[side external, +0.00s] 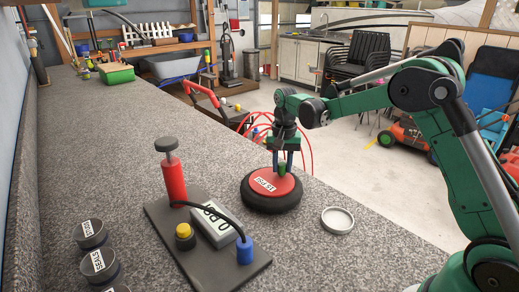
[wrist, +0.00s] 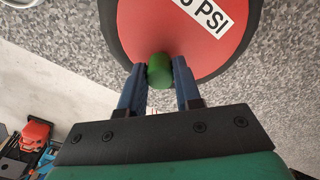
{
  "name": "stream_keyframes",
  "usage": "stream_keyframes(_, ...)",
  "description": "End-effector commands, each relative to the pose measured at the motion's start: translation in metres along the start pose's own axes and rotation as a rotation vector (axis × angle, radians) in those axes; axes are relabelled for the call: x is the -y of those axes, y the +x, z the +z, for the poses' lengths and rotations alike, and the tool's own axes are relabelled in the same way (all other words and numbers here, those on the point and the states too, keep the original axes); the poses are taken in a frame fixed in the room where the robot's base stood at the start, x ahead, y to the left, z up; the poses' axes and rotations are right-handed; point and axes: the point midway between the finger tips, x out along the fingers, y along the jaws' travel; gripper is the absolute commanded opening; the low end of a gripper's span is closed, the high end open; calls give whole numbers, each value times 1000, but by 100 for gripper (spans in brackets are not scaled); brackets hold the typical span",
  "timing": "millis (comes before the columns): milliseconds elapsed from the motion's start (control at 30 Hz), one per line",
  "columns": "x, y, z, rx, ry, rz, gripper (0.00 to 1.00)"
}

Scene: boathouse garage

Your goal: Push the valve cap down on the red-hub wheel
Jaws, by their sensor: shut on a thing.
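The wheel (side external: 270,207) lies flat on the speckled counter, with a black tyre and a red hub (side external: 288,187) carrying a white label that ends in "PSI". The red hub also fills the top of the wrist view (wrist: 190,48). My gripper (side external: 282,166) points down over the hub. Its two blue fingers (wrist: 158,76) are shut on the green valve cap (wrist: 159,72), which also shows in the side view (side external: 282,170), low at the hub. The valve stem under the cap is hidden, so I cannot tell how far down the cap sits.
A dark board (side external: 168,238) with a red pump (side external: 174,182), a grey box and a blue cylinder (side external: 245,251) stands left of the wheel. A round metal dish (side external: 338,220) lies right of it. Labelled dark cups (side external: 98,264) stand front left.

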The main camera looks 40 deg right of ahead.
Motion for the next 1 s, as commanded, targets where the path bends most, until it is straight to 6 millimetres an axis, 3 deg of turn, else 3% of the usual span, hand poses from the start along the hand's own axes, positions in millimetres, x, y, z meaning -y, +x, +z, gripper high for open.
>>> stream_keyframes(367,0,6,0,0,0,0,0)
stream_keyframes(400,0,6,0,0,0,0,32)
stream_keyframes(533,0,6,0,0,0,0,66)
stream_keyframes(833,0,5,0,0,0,0,66)
stream_keyframes(1000,0,-15,0,0,0,0,66)
